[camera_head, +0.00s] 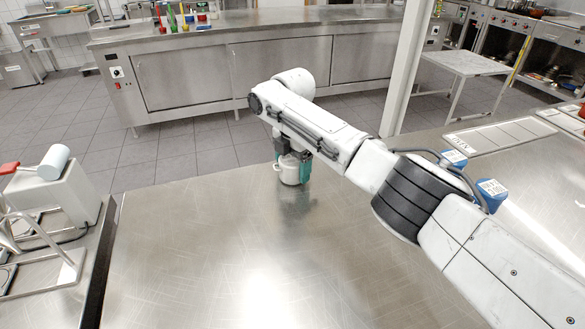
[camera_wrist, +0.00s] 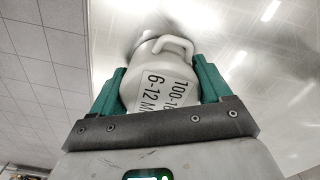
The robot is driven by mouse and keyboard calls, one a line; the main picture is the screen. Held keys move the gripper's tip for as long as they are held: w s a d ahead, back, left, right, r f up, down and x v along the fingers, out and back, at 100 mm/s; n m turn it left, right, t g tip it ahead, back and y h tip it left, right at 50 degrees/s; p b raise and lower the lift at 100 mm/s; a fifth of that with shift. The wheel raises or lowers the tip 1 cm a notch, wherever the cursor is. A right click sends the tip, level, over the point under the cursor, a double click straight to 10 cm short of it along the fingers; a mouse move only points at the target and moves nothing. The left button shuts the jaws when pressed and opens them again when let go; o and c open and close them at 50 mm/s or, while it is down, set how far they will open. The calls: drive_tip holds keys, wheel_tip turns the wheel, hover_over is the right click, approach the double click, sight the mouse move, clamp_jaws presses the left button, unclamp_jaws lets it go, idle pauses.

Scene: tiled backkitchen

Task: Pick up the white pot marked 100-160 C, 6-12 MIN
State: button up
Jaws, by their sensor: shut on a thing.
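The white pot (camera_wrist: 160,62) has a handle at its far end and a printed label reading "100-16…" and "6-12 M…", partly cut off by my gripper's body in the wrist view. My gripper (camera_wrist: 160,88) has its two green fingers on either side of the pot and is shut on it. In the head view the pot (camera_head: 289,171) shows beneath the end of my arm, near the far edge of the steel table (camera_head: 200,260). My gripper (camera_head: 303,166) is partly hidden by the arm there. I cannot tell whether the pot touches the table.
A machine with a white roller (camera_head: 53,162) stands on the left. Blue boxes with white labels (camera_head: 491,193) are at the right, behind my arm. A white post (camera_head: 405,70) rises beyond the table. The front and middle of the table are clear.

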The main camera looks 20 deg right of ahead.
drive_tip(key=c, duration=0.4)
drive_tip(key=shift+r, duration=0.1)
